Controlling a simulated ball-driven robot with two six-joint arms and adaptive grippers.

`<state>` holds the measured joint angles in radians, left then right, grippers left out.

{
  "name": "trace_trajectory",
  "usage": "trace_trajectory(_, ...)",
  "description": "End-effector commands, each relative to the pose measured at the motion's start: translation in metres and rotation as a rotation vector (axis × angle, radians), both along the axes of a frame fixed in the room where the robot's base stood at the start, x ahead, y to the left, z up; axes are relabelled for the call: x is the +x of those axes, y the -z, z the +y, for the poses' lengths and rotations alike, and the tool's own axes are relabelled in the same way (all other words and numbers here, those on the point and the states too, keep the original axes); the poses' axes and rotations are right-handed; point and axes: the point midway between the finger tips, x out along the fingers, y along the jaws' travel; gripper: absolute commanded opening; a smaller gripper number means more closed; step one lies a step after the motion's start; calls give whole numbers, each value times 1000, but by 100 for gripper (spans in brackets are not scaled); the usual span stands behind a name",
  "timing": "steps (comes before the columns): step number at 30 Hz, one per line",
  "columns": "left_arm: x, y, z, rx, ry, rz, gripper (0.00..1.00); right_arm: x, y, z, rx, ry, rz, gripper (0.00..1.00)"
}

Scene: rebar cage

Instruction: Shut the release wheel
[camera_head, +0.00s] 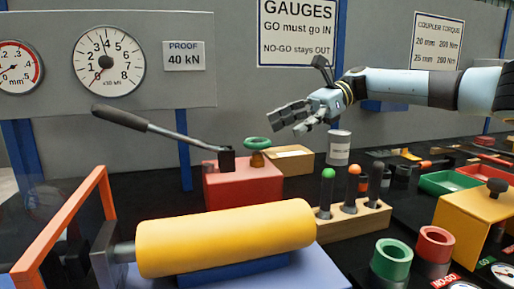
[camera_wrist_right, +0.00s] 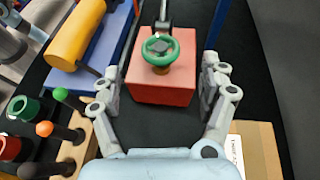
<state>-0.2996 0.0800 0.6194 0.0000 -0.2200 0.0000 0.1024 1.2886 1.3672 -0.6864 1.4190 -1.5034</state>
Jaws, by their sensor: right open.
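The release wheel (camera_head: 257,143) is a small green ring on a brown stem, on top of the red pump block (camera_head: 243,184). A black lever (camera_head: 150,125) rises from the same block toward the upper left. My right gripper (camera_head: 287,117) is above and to the right of the wheel, apart from it. In the right wrist view the wheel (camera_wrist_right: 160,47) lies between and beyond the open fingers (camera_wrist_right: 158,85), with the red block (camera_wrist_right: 160,86) below it. The right gripper is empty. My left gripper is not in view.
A yellow cylinder (camera_head: 228,237) lies in front of the block. A wooden rack (camera_head: 352,218) with several knobbed plugs stands right of it. A cardboard box (camera_head: 290,160) and a grey can (camera_head: 339,148) stand behind. Gauges (camera_head: 109,62) hang on the back panel.

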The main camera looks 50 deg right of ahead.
Motion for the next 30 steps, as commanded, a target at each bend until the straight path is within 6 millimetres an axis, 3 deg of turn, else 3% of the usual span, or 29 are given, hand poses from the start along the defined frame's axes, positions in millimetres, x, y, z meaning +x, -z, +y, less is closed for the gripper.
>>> trace_trajectory(6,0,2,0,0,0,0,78,15,18,40,5,-2,-4,78)
trace_trajectory(12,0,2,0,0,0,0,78,25,28,64,3,0,-4,78)
trace_trajectory(24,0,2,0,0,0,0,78,28,32,71,0,2,-2,78)
trace_trajectory(30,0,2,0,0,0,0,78,28,32,71,-1,2,-2,52)
